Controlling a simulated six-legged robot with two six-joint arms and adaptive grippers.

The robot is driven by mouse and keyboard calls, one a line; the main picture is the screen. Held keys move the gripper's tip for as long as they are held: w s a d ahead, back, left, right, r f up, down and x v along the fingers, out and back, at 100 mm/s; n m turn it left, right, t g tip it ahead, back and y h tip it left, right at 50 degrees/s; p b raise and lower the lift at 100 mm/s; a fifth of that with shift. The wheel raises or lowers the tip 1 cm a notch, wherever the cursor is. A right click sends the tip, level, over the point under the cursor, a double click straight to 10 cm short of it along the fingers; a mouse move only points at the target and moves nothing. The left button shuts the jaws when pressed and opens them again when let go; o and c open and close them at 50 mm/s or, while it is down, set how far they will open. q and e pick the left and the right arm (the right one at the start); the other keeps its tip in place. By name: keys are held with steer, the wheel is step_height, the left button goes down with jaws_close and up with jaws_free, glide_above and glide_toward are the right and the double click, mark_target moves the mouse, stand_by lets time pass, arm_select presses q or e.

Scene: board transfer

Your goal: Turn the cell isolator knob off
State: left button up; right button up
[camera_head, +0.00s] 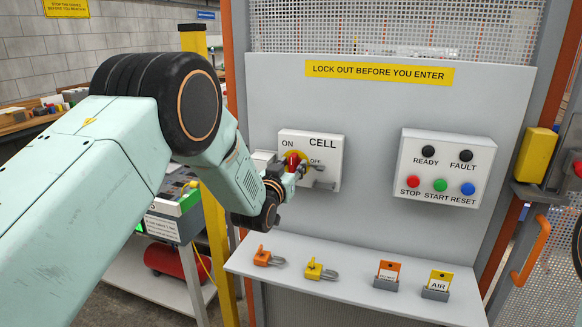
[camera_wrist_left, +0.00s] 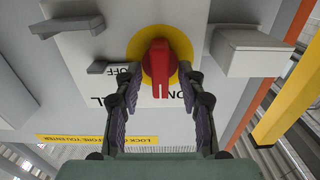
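The isolator knob (camera_head: 293,160) is red on a yellow disc, on a white box marked CELL (camera_head: 328,153). In the left wrist view the knob (camera_wrist_left: 160,66) shows close up and the panel appears upside down. Its handle points down there, toward the ON lettering, with OFF to the left. My left gripper (camera_head: 297,169) is at the knob in the head view and hides part of it. In the left wrist view its fingers (camera_wrist_left: 160,76) stand on either side of the handle, with a gap visible on both sides. My right gripper is not in view.
A button box (camera_head: 446,168) is right of the CELL box. A shelf (camera_head: 340,289) below holds an orange padlock (camera_head: 264,257), a yellow padlock (camera_head: 316,270) and two tags, orange (camera_head: 388,272) and yellow (camera_head: 438,281). A yellow post (camera_head: 220,240) stands left of the panel.

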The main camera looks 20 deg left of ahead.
arm_select(q)
steer(key=shift+w+d, duration=0.1)
steer(key=shift+d, duration=0.05)
steer(key=c, duration=0.3)
steer(key=shift+s+a, duration=0.2)
steer(key=shift+c, duration=1.4)
jaws_close()
steer(key=shift+r, duration=0.1)
